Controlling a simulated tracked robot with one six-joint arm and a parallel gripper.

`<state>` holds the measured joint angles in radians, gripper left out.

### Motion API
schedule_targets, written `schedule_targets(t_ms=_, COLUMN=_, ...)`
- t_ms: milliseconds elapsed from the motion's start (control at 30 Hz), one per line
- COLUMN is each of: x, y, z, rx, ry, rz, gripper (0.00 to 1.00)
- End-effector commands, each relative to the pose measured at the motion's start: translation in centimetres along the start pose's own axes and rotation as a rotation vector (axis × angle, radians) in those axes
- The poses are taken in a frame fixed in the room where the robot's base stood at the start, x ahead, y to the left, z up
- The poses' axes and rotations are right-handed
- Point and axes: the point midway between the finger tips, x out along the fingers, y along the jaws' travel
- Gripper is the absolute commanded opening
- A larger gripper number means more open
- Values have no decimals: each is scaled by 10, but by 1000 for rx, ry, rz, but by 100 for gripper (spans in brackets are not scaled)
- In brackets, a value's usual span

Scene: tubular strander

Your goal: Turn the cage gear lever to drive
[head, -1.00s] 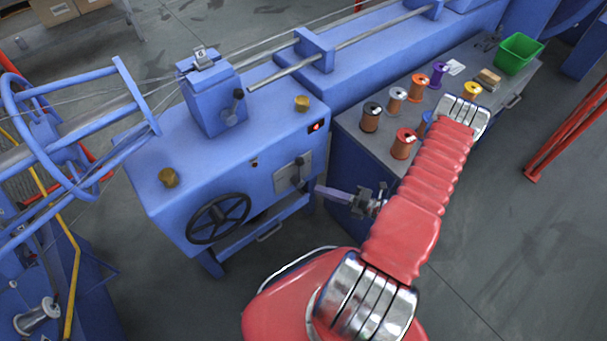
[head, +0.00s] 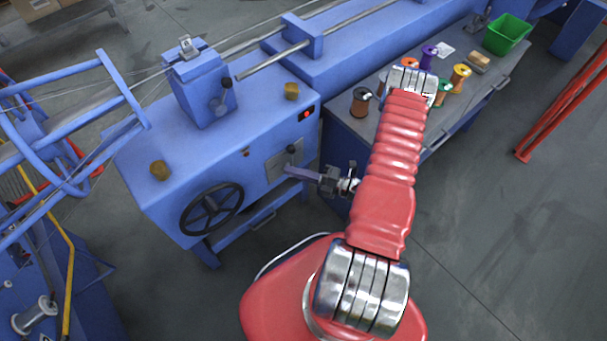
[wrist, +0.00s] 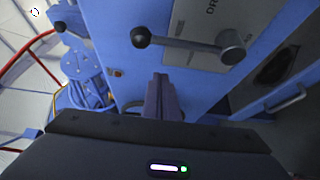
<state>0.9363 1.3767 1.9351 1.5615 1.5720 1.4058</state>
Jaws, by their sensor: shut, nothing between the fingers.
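The lever (wrist: 185,43) shows in the wrist view as a grey bar with a black ball knob at its left end and a round metal hub at its right. The gripper (head: 290,171) also shows in the head view close to the plate. Contact cannot be told.
A black handwheel (head: 211,209) is left of the plate. Another black-knobbed lever (head: 221,103) is on the upper blue housing. A bench (head: 465,118) with several spools and a green bin (head: 507,34) stands to the right. Grey floor is open at lower right.

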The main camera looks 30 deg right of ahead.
Motion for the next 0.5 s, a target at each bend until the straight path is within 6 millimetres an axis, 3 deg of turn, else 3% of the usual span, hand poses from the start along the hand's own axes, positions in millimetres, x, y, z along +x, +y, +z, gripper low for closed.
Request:
schedule_targets(t_ms=267, x=25, y=0, z=-1, rx=0, ry=3, rz=1, gripper=0)
schedule_targets(t_ms=500, x=14, y=0, z=26, rx=-3, ry=0, rz=0, gripper=0)
